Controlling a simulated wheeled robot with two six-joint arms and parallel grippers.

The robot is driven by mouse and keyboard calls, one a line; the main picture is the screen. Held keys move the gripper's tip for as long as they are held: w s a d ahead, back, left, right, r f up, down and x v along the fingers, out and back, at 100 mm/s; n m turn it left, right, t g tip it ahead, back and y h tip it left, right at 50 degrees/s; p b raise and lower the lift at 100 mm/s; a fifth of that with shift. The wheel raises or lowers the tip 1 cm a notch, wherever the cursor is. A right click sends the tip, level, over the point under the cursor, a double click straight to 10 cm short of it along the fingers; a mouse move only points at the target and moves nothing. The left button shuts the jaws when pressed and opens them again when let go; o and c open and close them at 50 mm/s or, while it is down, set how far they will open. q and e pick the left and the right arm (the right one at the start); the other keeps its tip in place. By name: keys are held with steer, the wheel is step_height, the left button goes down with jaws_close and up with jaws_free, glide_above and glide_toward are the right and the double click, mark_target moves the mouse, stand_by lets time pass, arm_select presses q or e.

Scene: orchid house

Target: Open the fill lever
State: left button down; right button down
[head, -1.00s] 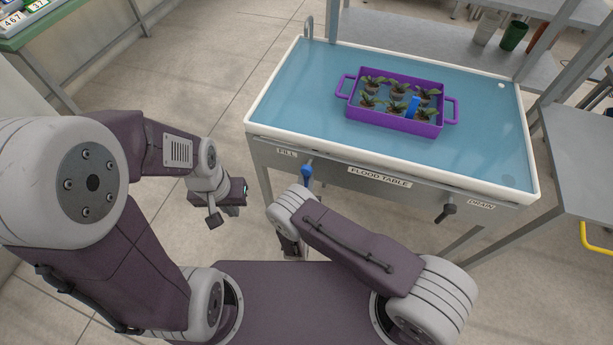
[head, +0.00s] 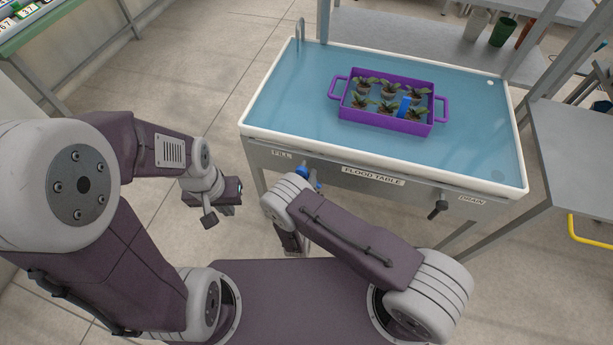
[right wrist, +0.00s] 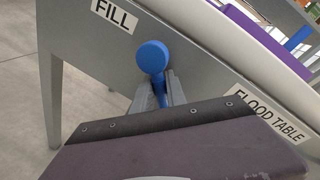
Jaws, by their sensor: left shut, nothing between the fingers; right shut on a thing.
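The blue fill lever (head: 303,171) is on the front of the flood table (head: 253,132), just right of the FILL label (head: 282,154). In the head view it looks tilted, and its lower part is partly hidden by my right arm. In the right wrist view its round blue knob (right wrist: 152,57) stands out above the fingers, with part of the blue stem between them. My right gripper (right wrist: 157,79) is shut on the lever. My left gripper (head: 236,191) is shut and empty, left of the table and away from it.
A purple tray (head: 385,121) with several potted plants and a blue item sits on the flood table. A dark drain lever (head: 438,208) is on the front at the right, near the DRAIN label (head: 472,200). Floor left of the table is clear.

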steer(key=n, duration=0.1)
steer(key=r+n, duration=0.1)
steer(key=n, duration=0.1)
steer(key=shift+s+d+r+n+g+h+p, duration=0.1)
steer(key=shift+d+r+n+g+h+p, duration=0.1)
steer(key=shift+d+n+g+h+p, duration=0.15)
steer(key=shift+d+r+n+h, duration=0.1)
steer(key=shift+r+n+h, duration=0.15)
steer(key=shift+n, duration=0.35)
steer(key=shift+d+r+n+h, duration=0.1)
steer(key=shift+r+n+h, duration=0.1)
steer(key=shift+n, duration=0.35)
steer(key=c, duration=1.4)
jaws_free()
steer(key=shift+o, duration=0.2)
steer(key=shift+s, duration=0.1)
